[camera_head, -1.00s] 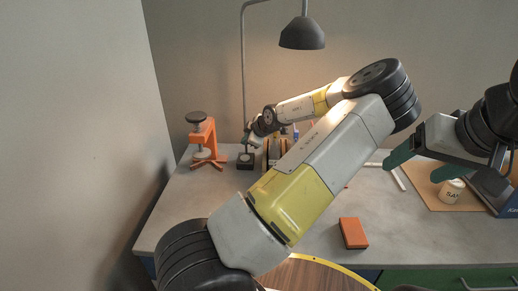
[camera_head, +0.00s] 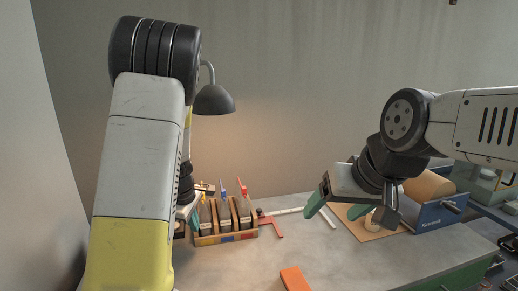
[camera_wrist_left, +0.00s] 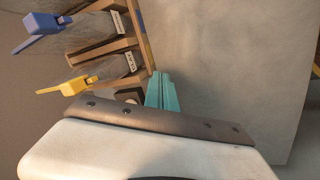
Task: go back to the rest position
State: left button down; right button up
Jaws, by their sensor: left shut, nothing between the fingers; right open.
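My left arm rises at the left of the head view, and its gripper (camera_head: 193,222) shows only in part beside the bottle rack, partly hidden by my own arm. In the left wrist view the teal fingers (camera_wrist_left: 162,92) are together with nothing between them, close to the rack's edge. My right gripper (camera_head: 352,212) is open and empty above the bench's right part, with its green fingers apart.
A wooden rack (camera_head: 226,238) of bottles with coloured tips stands on the concrete bench (camera_head: 345,262). An orange block (camera_head: 294,279) lies at the front. A lamp (camera_head: 214,100) hangs behind.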

pick_arm(q)
jog(key=s+d+r+m+t+h, duration=0.1)
jog(key=s+d+r+m+h, duration=0.15)
jog(key=s+r+m, duration=0.35)
jog(key=s+d+r+m+h, duration=0.15)
jog(key=s+d+r, duration=0.3)
jog(key=r, duration=0.45)
jog(key=s+r+m+t+y, duration=0.2)
jog(key=s+r+m, duration=0.4)
jog(key=s, duration=0.6)
jog(key=shift+a+r+m, duration=0.15)
jog(key=shift+r+m, duration=0.25)
jog(key=shift+m, duration=0.65)
jog(key=shift+s, duration=0.1)
